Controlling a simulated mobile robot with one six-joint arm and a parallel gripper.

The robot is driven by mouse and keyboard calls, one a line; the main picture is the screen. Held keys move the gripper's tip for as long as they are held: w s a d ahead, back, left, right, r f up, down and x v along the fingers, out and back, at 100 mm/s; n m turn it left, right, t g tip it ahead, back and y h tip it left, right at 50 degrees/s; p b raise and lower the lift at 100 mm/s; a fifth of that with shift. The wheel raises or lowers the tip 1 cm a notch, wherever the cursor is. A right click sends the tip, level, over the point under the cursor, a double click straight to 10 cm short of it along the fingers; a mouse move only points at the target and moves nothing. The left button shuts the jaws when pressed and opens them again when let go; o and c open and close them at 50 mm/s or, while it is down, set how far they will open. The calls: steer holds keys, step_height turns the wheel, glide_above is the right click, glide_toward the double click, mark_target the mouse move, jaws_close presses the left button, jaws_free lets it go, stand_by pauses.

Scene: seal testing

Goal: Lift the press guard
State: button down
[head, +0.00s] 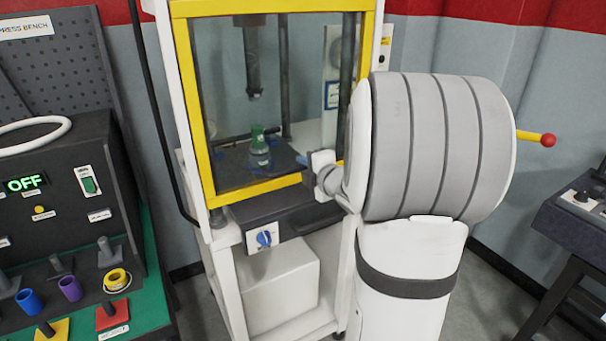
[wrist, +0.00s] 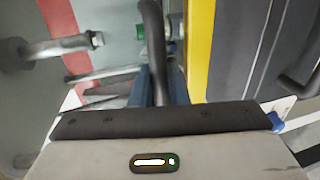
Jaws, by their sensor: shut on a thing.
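The press guard (head: 258,191) is a clear panel in a yellow frame on the front of the white press. Its bottom edge sits low, just above the grey front ledge. In the wrist view, its yellow frame (wrist: 198,50) runs upright beside my gripper. My gripper (wrist: 163,88) has its blue fingers closed around a dark curved handle (wrist: 152,35). A bottle with a green cap (head: 260,142) stands behind the panel, under the press ram (head: 252,65).
A blue knob (head: 264,238) is on the press front below the guard. At left, a control box (head: 75,215) reads OFF, above a green bench with coloured rings and pegs. A red-tipped lever (head: 547,140) sticks out at right. A dark table (head: 570,220) stands far right.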

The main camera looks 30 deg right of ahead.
steer(key=p, duration=1.2)
glide_toward(297, 76)
steer(key=x, duration=0.5)
steer(key=shift+w+a, duration=0.1)
steer(key=shift+w, duration=0.05)
steer(key=c, duration=1.6)
jaws_free()
steer(key=shift+o, duration=0.5)
steer(key=v, duration=0.8)
steer(key=shift+w, duration=0.1)
